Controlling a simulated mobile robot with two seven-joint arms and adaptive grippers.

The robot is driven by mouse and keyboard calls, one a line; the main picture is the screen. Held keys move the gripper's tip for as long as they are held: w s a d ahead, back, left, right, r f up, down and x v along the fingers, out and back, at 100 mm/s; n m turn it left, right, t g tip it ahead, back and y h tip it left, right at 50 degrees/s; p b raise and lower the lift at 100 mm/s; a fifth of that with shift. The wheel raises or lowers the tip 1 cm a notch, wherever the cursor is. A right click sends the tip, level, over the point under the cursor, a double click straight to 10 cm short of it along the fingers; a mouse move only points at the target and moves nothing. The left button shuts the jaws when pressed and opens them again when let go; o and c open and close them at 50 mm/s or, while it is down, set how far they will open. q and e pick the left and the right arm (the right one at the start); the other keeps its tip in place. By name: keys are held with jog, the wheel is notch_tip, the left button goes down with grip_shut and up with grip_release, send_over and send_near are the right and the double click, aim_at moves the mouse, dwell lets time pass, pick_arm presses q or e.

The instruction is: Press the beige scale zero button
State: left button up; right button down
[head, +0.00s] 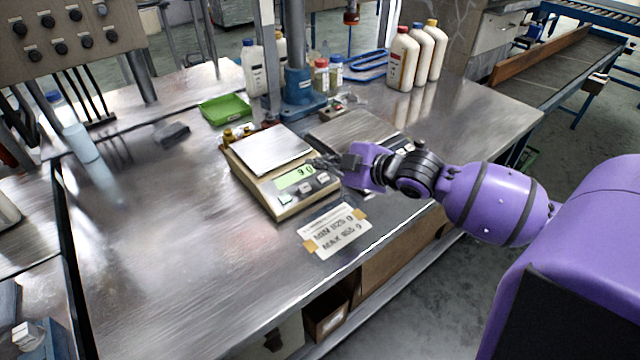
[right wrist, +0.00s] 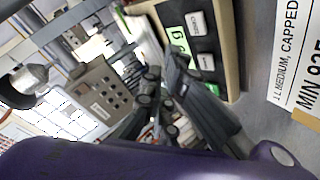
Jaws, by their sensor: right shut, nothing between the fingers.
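The beige scale (head: 262,185) stands on the metal table with a bare silver pan (head: 272,149). Its green display (head: 295,177) shows a short reading that looks like 90, and grey buttons (head: 306,189) sit along its front panel. My right gripper (head: 320,164) is shut and empty, with its fingertips over the display's right end, close to the rightmost button (head: 322,178). In the right wrist view the shut fingers (right wrist: 172,62) point at the panel beside the green display and two grey buttons (right wrist: 205,62). I cannot tell whether they touch. My left gripper is not in view.
A second scale (head: 352,128) stands right behind, partly hidden by my gripper. A label card (head: 334,231) lies in front of the beige scale. A blue stand (head: 299,95), a green tray (head: 225,109) and white bottles (head: 403,60) are behind. The table's left front is clear.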

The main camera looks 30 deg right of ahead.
aim_at(321, 188)
jog(key=shift+w+f+b, duration=0.2)
jog(key=shift+w+f, duration=0.05)
jog(key=shift+f, duration=0.4)
jog(key=shift+w+f+b, duration=0.2)
jog(key=shift+w+f, duration=0.05)
jog(key=shift+f, duration=0.35)
jog(key=shift+w+f, duration=0.1)
jog(key=shift+f, duration=0.05)
jog(key=shift+f, duration=0.2)
dwell(0.3)
jog(key=shift+w+f, duration=0.15)
jog(key=shift+f, duration=0.05)
